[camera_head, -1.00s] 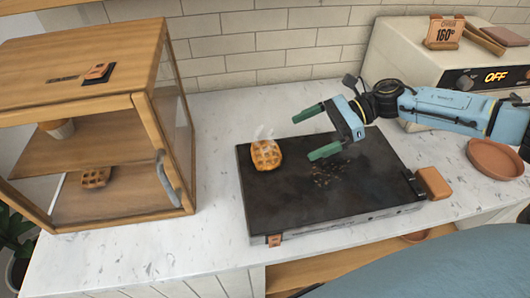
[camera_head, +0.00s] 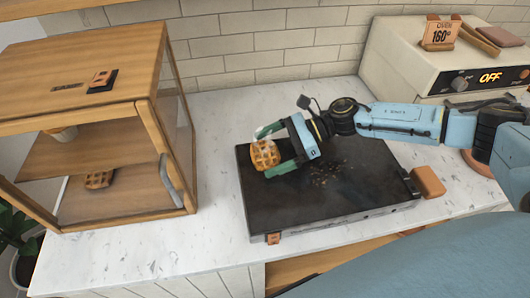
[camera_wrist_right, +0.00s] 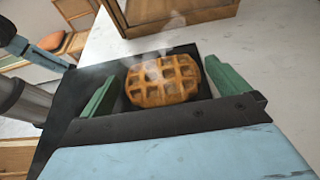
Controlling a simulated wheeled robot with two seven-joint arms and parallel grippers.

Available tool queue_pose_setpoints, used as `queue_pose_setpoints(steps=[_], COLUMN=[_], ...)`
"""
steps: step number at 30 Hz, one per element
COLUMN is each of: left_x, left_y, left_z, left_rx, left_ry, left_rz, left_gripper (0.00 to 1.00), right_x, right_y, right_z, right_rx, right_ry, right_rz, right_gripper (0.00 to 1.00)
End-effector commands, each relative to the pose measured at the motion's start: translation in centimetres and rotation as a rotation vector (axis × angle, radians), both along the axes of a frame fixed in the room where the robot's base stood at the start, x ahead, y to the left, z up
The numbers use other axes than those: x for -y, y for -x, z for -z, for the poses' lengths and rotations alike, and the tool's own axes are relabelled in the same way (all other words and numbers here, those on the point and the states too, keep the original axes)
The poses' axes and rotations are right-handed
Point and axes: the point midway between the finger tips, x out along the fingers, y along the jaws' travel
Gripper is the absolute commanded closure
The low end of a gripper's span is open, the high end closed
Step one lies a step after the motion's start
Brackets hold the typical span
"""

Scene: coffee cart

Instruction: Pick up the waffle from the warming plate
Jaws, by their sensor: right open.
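The golden-brown waffle (camera_head: 264,154) lies near the far left corner of the black warming plate (camera_head: 335,195). My right gripper (camera_head: 263,152) is open, with its green fingers on either side of the waffle. In the right wrist view the waffle (camera_wrist_right: 162,82) sits between the two green fingers of the right gripper (camera_wrist_right: 168,92), with faint steam above it. A small gap shows beside at least the right finger; contact on the left is hard to tell. My left gripper is not in the head view.
A wooden display cabinet (camera_head: 110,88) with another waffle (camera_head: 99,179) inside stands at the left. A cream oven reading OFF (camera_head: 400,65) stands at the back right. White marble counter (camera_head: 150,255) is clear between cabinet and plate.

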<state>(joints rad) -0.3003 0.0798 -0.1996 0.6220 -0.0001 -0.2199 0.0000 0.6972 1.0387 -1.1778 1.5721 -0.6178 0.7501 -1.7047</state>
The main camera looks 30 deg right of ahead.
Motion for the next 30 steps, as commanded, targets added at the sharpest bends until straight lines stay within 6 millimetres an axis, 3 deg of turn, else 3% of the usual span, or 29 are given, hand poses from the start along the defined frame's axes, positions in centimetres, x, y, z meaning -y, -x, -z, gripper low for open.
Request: queue_pose_setpoints(steps=[1,10,20,30], left_x=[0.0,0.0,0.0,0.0], left_y=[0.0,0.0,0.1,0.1], left_z=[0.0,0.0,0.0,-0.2], left_rx=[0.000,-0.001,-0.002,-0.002], left_ry=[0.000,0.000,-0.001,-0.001], left_rz=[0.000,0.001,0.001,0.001], left_gripper=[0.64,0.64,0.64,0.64], right_x=[0.0,0.0,0.0,0.1], right_y=[0.0,0.0,0.0,0.0], right_z=[0.0,0.0,-1.1,-7.6], right_rx=[0.000,-0.001,0.002,0.004], right_ry=[0.000,0.000,-0.002,-0.001], right_rz=[0.000,-0.001,-0.002,-0.002], right_gripper=[0.01,0.39,0.40,0.40])
